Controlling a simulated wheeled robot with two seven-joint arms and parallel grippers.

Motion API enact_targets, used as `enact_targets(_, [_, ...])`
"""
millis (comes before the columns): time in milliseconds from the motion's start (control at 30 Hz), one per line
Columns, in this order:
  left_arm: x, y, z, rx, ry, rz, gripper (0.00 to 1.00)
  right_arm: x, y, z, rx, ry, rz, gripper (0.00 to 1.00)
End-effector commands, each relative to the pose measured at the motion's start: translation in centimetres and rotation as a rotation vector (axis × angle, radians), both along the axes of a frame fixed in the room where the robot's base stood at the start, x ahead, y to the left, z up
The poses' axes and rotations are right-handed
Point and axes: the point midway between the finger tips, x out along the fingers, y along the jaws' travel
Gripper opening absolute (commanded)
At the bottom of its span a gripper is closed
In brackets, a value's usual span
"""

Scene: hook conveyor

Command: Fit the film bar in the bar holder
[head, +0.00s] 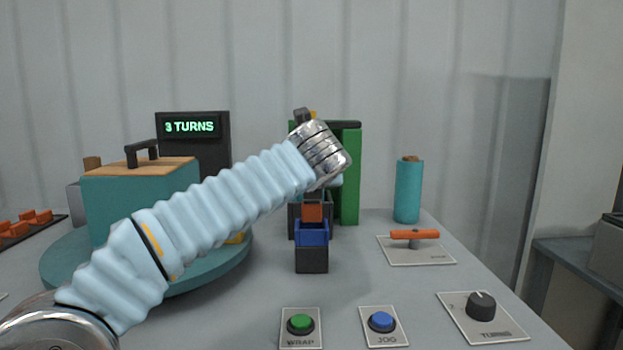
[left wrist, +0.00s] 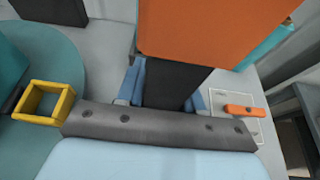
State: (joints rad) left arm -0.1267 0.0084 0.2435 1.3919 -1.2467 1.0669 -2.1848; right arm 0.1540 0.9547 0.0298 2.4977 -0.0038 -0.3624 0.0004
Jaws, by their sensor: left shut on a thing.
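The film bar is a black upright bar with an orange block on top. In the head view its orange block (head: 312,211) and black lower end (head: 311,260) show above and below my left gripper (head: 311,233). In the left wrist view my blue fingers (left wrist: 165,85) are shut on the black part, and the orange block (left wrist: 215,35) fills the top. The bar hangs upright, apart from the bar holder. The holder appears to be the open yellow square frame (left wrist: 45,102) by the turntable, left of the bar. In the head view my forearm hides most of it. My right gripper is not in view.
A teal box (head: 140,205) with a black handle stands on the teal turntable (head: 70,265) at left. A green mast (head: 350,175) stands behind my wrist. A teal roll (head: 408,190) and control plates with an orange handle (head: 415,234), buttons and knob lie right and in front.

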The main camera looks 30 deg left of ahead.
Motion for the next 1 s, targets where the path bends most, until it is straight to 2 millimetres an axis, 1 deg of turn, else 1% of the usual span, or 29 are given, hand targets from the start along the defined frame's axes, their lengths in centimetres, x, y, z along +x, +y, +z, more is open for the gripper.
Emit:
enact_targets(467, [-0.01, 0.0, 0.13, 0.001, -0.001, 0.0, 0.0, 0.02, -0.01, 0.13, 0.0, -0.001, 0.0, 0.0])
enact_targets(700, [-0.05, 0.03, 0.02, 0.001, 0.001, 0.001, 0.0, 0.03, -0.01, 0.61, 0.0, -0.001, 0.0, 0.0])
enact_targets(1000, [-0.05, 0.01, -0.06, 0.0, 0.0, 0.0, 0.0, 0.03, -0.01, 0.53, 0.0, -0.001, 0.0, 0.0])
